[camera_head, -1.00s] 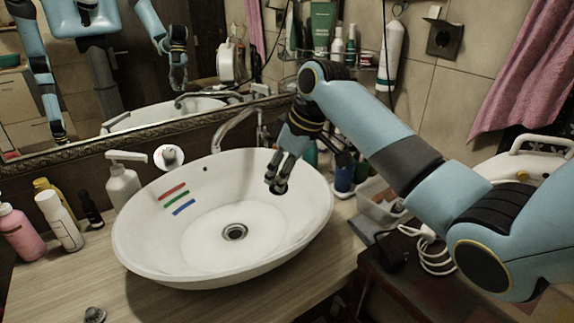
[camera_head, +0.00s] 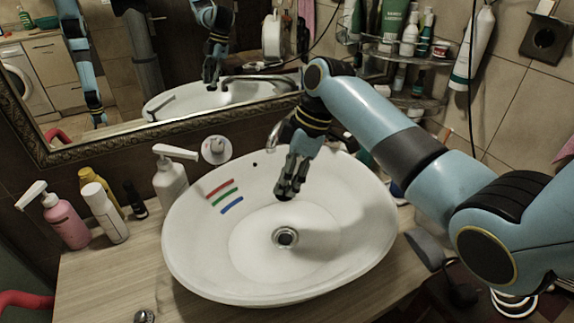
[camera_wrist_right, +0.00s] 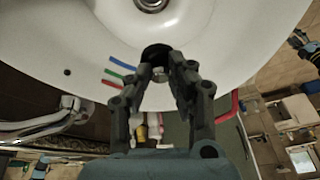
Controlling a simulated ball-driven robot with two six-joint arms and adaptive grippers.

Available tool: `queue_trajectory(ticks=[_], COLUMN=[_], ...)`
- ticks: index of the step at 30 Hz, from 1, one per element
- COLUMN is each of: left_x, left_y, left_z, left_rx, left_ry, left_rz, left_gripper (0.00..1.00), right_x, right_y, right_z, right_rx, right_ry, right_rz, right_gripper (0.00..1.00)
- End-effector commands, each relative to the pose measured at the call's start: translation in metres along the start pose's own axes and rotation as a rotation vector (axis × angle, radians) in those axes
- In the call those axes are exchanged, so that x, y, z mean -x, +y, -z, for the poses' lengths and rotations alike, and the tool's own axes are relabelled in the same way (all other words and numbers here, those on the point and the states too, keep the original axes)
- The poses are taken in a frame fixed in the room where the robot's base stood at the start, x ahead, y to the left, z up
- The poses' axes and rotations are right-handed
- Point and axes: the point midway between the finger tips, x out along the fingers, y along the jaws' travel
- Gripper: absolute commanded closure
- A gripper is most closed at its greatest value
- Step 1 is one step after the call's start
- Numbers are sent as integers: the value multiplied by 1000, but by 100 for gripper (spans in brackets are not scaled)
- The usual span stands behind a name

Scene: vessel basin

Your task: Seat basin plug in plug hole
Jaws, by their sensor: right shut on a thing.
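The plug hole (camera_head: 285,237) is a round metal drain in the floor of the white basin (camera_head: 345,262). It also shows at the top edge of the right wrist view (camera_wrist_right: 150,4). My right gripper (camera_head: 287,190) points down inside the basin, above and behind the hole. It is shut on a dark round piece that looks like the basin plug (camera_wrist_right: 155,51), with a small metal part between the fingertips. In the head view the plug is a dark spot under the fingertips, apart from the hole. My left gripper is not directly in view.
A tap (camera_head: 274,135) stands behind the basin. A soap dispenser (camera_head: 170,182) and several bottles stand on the left. A small metal knob-like thing (camera_head: 144,316) lies on the counter (camera_head: 95,283) at the front left. A mirror (camera_head: 60,100) runs along the back.

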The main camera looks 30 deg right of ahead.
Motion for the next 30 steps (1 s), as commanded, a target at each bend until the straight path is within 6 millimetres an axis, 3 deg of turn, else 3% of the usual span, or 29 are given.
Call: queue_trajectory(ticks=[6,13,26,27,30], left_x=[-19,-40,-43,-43,-43], left_y=[1,3,3,3,3], left_z=[30,21,10,10,12], left_rx=[2,1,1,1,1], left_ry=[47,35,19,19,21], left_rz=[1,1,0,0,0], left_gripper=[60,60,60,60,60], right_x=[-30,-48,-50,-50,-50], right_y=[2,4,4,4,4], right_z=[-11,-17,-17,-18,-18], right_rx=[-1,-1,-1,-1,-1], right_ry=[0,0,0,0,0], right_rz=[1,0,-1,-1,-1], right_gripper=[100,100,100,78,64])
